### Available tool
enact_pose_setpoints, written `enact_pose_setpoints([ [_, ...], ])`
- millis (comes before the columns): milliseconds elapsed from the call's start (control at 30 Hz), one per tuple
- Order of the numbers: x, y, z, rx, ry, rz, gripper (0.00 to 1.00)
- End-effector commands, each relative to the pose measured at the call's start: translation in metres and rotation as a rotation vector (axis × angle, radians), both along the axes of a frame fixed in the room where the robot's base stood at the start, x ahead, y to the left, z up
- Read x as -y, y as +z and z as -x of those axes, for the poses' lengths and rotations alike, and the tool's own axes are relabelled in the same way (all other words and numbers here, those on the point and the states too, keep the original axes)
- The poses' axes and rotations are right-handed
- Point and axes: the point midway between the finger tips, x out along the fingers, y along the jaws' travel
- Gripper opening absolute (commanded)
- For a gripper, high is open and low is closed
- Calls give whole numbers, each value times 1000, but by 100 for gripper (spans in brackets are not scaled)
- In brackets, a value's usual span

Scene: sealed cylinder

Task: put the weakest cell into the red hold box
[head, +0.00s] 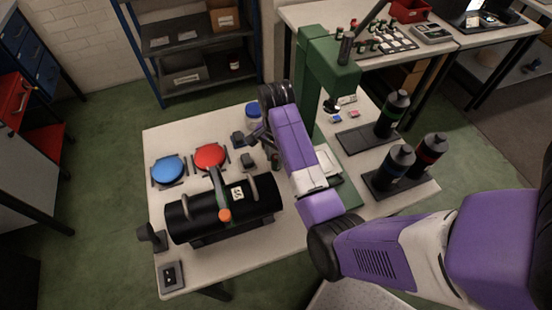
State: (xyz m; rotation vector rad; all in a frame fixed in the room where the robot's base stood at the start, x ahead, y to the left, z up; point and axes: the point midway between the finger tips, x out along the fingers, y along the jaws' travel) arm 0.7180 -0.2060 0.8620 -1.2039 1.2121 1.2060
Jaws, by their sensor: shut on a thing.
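My gripper (268,143) reaches down over the left part of the white table, just left of my purple arm. It is shut on a small dark cell (275,161), which shows just below the fingers. The cell's markings are too small to read, and I cannot tell whether it touches the table. The red hold box (408,11) is on the back bench at the upper right, far from my gripper. Several other small cells (374,44) stand on a tray on that bench.
A black cylinder vessel (205,215) lies at the table's front left, behind it a blue disc (168,169) and a red disc (210,156). A green press frame (335,75) stands right of my gripper. Several dark bottles (392,113) stand at the table's right.

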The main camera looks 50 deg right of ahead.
Motion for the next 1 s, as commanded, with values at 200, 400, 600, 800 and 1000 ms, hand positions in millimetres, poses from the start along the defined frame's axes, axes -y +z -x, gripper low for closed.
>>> enact_pose_setpoints([
  [200, 1, 24, -1, 5, 0, 3, 0],
  [400, 0, 70, -1, 1, 0, 0, 0],
  [600, 3, 85, -5, 12, 0, 8, 0],
  [800, 3, 94, -6, 14, 1, 9, 0],
  [1000, 1, 97, -3, 6, 0, 4, 0],
])
